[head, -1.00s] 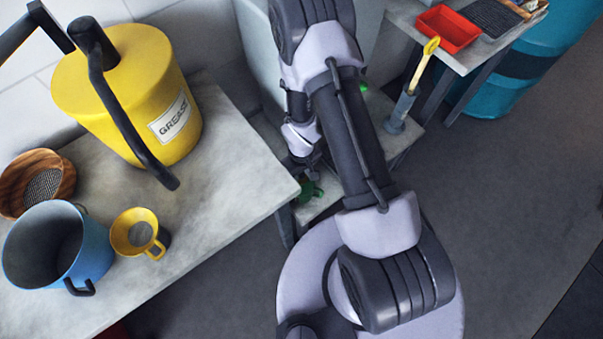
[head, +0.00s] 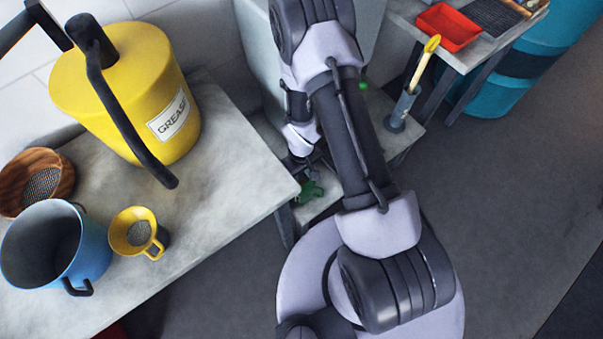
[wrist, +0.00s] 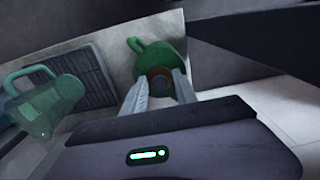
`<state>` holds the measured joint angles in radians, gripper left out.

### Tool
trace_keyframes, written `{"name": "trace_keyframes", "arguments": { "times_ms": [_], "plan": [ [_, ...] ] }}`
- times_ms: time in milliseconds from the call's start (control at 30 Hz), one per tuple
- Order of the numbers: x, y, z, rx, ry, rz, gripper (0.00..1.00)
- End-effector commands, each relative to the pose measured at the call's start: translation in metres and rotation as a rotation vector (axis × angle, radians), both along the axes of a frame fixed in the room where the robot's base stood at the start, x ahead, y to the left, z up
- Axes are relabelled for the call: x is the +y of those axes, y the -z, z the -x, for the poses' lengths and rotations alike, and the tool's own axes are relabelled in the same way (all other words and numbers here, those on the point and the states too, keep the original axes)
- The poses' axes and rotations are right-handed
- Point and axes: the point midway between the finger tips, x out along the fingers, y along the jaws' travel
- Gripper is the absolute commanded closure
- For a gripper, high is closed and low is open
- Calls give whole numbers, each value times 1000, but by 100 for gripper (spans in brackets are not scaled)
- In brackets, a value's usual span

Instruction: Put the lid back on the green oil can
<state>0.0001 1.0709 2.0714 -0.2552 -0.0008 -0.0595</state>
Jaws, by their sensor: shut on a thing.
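The green oil can (wrist: 155,54) stands on a pale surface beyond my fingertips in the wrist view, its handle loop to the left. In the head view the green can (head: 311,191) shows only partly below my wrist, beside the arm. My gripper (wrist: 158,86) is shut on a small round piece with a brownish rim and dark middle, which looks like the lid (wrist: 158,80). The lid overlaps the can's near side in this view. I cannot tell whether they touch.
A translucent green jug (wrist: 47,106) stands left, beside a dark ribbed mat (wrist: 80,74). A grey holder (head: 401,110) stands right of the arm.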

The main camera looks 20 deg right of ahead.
Motion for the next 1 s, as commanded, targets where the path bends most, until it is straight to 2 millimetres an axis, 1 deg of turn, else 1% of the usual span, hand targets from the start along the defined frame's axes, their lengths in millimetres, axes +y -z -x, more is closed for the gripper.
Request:
{"name": "trace_keyframes", "arguments": {
  "times_ms": [200,233,333,367,567,600,700,1000],
  "plan": [
    [0,1,0,0,0,0,100],
    [0,1,0,0,0,0,63],
    [0,1,0,0,0,0,44],
    [0,1,0,0,0,0,40],
    [0,1,0,0,0,0,40],
    [0,1,0,0,0,0,36],
    [0,1,0,0,0,0,18],
    [0,1,0,0,0,0,18]
  ]
}}
